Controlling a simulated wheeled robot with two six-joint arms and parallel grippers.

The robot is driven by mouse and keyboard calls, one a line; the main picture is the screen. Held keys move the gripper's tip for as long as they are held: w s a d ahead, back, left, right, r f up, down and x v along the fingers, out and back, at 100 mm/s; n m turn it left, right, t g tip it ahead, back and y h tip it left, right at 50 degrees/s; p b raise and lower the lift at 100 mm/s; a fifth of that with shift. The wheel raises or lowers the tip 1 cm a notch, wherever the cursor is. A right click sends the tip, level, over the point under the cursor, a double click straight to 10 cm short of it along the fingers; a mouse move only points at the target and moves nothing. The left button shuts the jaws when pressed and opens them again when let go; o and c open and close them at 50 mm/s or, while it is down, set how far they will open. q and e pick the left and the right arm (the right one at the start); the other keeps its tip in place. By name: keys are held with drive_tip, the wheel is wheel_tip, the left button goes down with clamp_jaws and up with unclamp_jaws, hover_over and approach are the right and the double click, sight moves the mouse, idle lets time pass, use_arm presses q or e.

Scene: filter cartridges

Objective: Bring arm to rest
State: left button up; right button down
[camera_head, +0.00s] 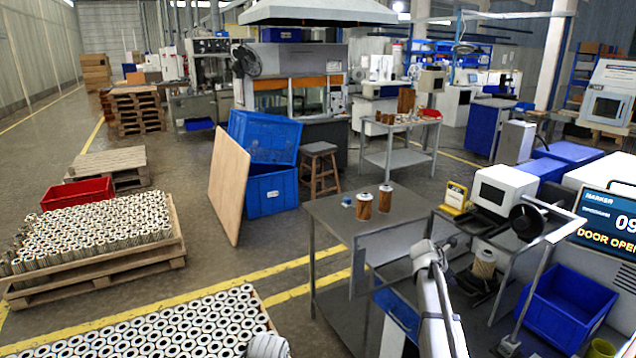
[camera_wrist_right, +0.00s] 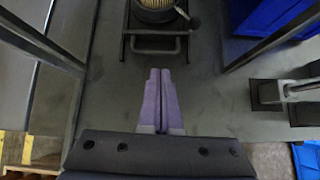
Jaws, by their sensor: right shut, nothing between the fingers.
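My right arm comes up from the bottom of the head view, and its gripper (camera_head: 448,243) is above the work area at the marker machine. In the right wrist view the purple fingers of the right gripper (camera_wrist_right: 161,100) are together with nothing between them. A filter cartridge (camera_head: 484,264) stands in a dark holder to the right of the gripper. Its lower part also shows at the top of the wrist view (camera_wrist_right: 155,12), ahead of and apart from the fingertips.
Two brown cartridges (camera_head: 364,206) stand on the grey table (camera_head: 325,212). A blue bin (camera_head: 566,306) is at the right, near the marker screen (camera_head: 608,222), which reads "DOOR OPEN". Pallets of cartridges (camera_head: 100,262) stand at the left. Metal frame bars (camera_wrist_right: 270,40) flank the gripper.

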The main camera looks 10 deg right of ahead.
drive_tip(key=s+a+f+m+y, duration=0.1)
drive_tip(key=s+a+m, duration=0.2)
drive_tip(key=a, duration=0.5)
drive_tip(key=s+a+f+m+y, duration=0.1)
drive_tip(key=s+a+f+m, duration=0.15)
drive_tip(key=a, duration=0.65)
drive_tip(key=s+a+f+m+g+y, duration=0.2)
drive_tip(key=s+a+m, duration=1)
drive_tip(key=s+a, duration=1.4)
drive_tip(key=a+g+y, duration=0.1)
drive_tip(key=y, duration=0.1)
drive_tip(key=shift+s+a+f+g+y, duration=0.2)
drive_tip(key=shift+g+y, duration=0.1)
drive_tip(key=shift+y, duration=0.1)
drive_tip(key=shift+a+m, duration=0.1)
drive_tip(key=shift+m, duration=0.15)
